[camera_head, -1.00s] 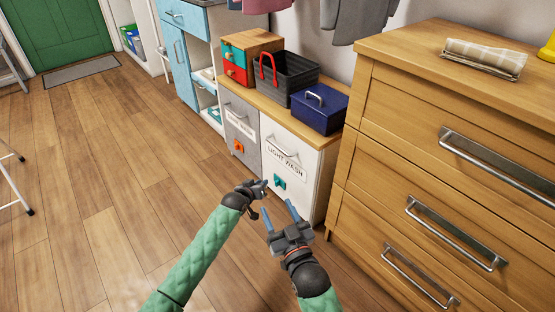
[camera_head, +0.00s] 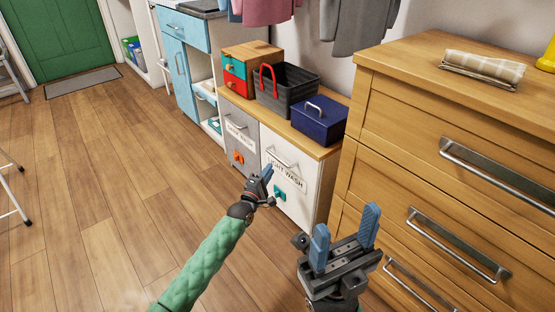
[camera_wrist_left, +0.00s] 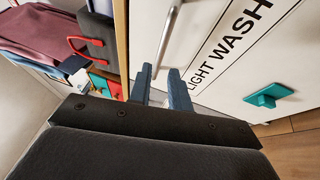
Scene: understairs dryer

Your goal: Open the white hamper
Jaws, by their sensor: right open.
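The white hamper (camera_head: 294,180), labelled "LIGHT WASH", is closed under a wooden top, with a metal bar handle (camera_head: 280,158) above a teal knob (camera_head: 280,195). The hamper front (camera_wrist_left: 230,75) also shows in the left wrist view, with its handle (camera_wrist_left: 168,35) and teal knob (camera_wrist_left: 267,95). My left gripper (camera_head: 267,175) is in front of the hamper, near the handle. In the wrist view a gap shows between its fingers (camera_wrist_left: 160,88), close to one end of the handle; contact cannot be told. My right gripper (camera_head: 344,238) is open and empty, before the wooden drawers.
A grey hamper (camera_head: 241,140) with an orange knob stands left of the white one. A dark basket (camera_head: 290,90) and a blue box (camera_head: 320,120) stand on top. A wooden drawer chest (camera_head: 400,130) is close on the right.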

